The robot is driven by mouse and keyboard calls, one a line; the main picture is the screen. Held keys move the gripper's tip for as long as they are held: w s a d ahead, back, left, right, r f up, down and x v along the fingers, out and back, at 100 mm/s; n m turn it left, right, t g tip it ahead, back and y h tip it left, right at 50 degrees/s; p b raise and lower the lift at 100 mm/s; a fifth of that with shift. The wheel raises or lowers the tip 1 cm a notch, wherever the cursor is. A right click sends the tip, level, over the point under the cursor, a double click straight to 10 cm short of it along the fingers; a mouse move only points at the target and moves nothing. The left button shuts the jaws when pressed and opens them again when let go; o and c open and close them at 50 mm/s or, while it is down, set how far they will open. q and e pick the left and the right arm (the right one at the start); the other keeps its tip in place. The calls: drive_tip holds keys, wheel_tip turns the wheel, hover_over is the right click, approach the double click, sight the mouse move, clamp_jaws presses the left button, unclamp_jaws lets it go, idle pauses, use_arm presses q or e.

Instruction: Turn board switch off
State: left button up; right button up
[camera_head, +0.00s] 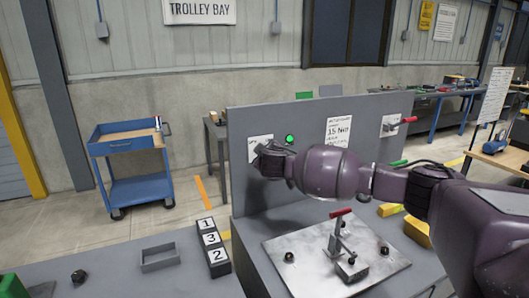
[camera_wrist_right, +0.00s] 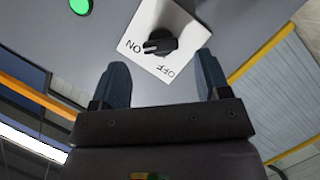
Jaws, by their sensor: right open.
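The board switch (camera_wrist_right: 160,42) is a black rotary knob on a white plate (camera_wrist_right: 178,22) lettered ON and OFF, seen in the right wrist view. Its pale pointer mark faces the ON lettering. My right gripper (camera_wrist_right: 164,82) is open, with one finger on each side below the knob and a gap between the fingers and the knob. In the head view my right arm reaches across to the left part of the grey board (camera_head: 243,115), and its wrist hides the knob. A green lamp (camera_head: 290,139) glows on the board; the lamp also shows in the wrist view (camera_wrist_right: 81,6). My left gripper is out of view.
A metal plate with a red-handled toggle clamp (camera_head: 340,222) lies below my right arm. Number blocks (camera_head: 211,240) and a grey tray (camera_head: 160,257) sit on the table at left.

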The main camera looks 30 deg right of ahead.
drive_tip(key=shift+x, duration=2.15)
drive_tip(key=c, duration=0.9)
drive_tip(key=shift+c, duration=0.2)
